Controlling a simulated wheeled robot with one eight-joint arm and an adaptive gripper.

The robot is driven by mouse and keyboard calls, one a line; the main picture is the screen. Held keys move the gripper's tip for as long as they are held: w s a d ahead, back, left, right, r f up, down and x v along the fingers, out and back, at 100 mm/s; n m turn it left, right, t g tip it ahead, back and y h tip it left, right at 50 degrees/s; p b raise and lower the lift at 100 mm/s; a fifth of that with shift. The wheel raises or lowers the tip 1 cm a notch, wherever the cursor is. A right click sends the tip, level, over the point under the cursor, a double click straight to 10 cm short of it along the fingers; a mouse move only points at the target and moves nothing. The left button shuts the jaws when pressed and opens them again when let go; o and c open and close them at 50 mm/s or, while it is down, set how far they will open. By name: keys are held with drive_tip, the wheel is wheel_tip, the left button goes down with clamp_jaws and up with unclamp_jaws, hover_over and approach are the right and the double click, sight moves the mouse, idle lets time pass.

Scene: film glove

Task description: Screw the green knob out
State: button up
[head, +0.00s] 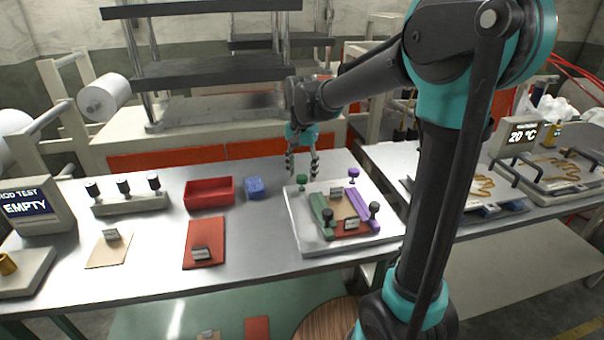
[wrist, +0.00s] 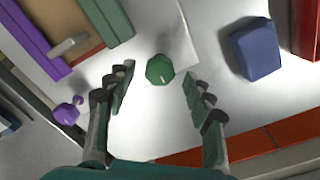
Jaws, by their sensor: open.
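The green knob (head: 302,183) stands at the back left of a white plate (head: 310,247) on the table. In the wrist view the green knob (wrist: 160,69) appears faceted and lies between the two fingertips, with a gap on each side. My gripper (head: 302,172) is open and empty, pointing down above the knob. In the wrist view my gripper (wrist: 159,74) has its fingers on either side of the knob, and no contact shows. A green bar (head: 321,210) lies on the plate in front of the knob. The knob's lower end is hidden.
A purple knob (head: 353,173) and purple bar (head: 362,208) are on the plate's right side. A blue block (head: 254,187) and red bin (head: 208,194) sit to the left. Black shelves (head: 205,75) rise behind.

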drive_tip(key=shift+f, duration=0.5)
drive_tip(key=c, duration=1.2)
